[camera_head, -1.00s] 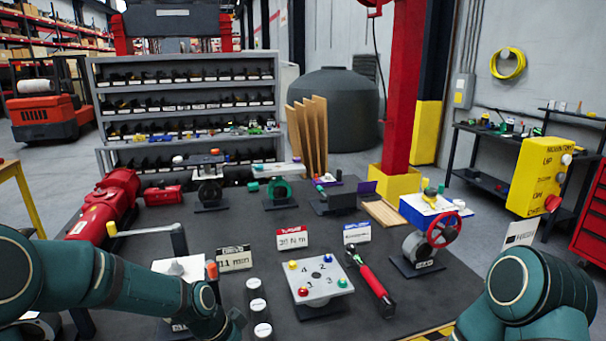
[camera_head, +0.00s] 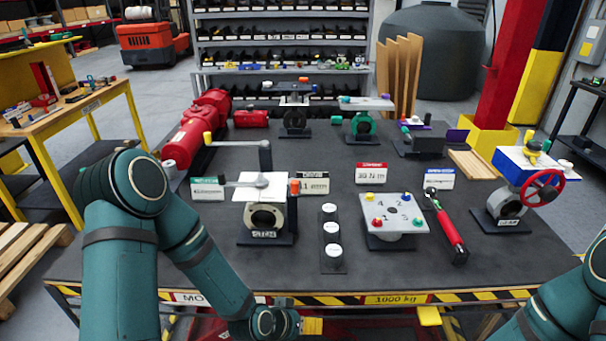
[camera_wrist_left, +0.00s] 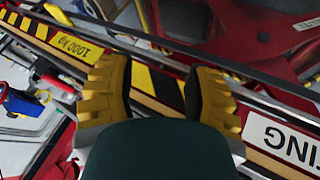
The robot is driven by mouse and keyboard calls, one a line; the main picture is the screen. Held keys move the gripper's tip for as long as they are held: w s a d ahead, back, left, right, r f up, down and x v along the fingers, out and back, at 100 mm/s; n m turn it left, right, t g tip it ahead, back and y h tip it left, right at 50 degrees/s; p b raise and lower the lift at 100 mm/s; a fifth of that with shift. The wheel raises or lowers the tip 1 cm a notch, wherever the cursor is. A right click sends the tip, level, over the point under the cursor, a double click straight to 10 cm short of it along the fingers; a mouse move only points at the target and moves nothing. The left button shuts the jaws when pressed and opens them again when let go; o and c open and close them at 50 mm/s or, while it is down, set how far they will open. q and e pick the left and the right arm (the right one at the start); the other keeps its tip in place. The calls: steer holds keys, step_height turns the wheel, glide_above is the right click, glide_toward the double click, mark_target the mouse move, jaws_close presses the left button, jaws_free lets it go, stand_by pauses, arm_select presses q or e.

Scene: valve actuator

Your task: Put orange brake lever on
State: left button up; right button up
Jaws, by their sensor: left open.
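I cannot single out an orange brake lever for certain. A small orange piece (camera_head: 294,187) sits at the right side of the valve body labelled STEM (camera_head: 264,217) on the table's left front. A grey lever (camera_head: 238,183) lies across this valve's white top, pointing left. Behind it is a grey crank with a yellow end (camera_head: 208,138). My left gripper (camera_head: 312,326) is low at the table's front edge, in front of the valve and apart from it. In the left wrist view its yellow fingers (camera_wrist_left: 160,95) are open and empty. My right gripper is out of frame.
The striped table edge (camera_head: 395,299) runs beside my left gripper. Three white-topped cylinders (camera_head: 333,250), a numbered button plate (camera_head: 393,214), a red-handled wrench (camera_head: 450,228) and a red-wheel valve (camera_head: 507,203) occupy the table's front. A yellow workbench (camera_head: 62,118) stands left.

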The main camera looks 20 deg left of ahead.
arm_select(q)
steer(key=w+a+r+m+t+p, duration=0.1)
steer(key=w+a+r+t, duration=0.35)
steer(key=r, duration=0.25)
steer(key=w+a+r+m+t, duration=0.1)
steer(key=w+a+r+t, duration=0.2)
steer(key=a+r, duration=0.35)
steer(key=m+t+h+p, duration=0.1)
steer(key=m+t, duration=0.2)
glide_toward(292, 185)
steer(key=p+x, duration=0.1)
steer(key=x, duration=1)
steer(key=shift+w, duration=0.1)
steer(key=shift+c, duration=0.4)
jaws_close()
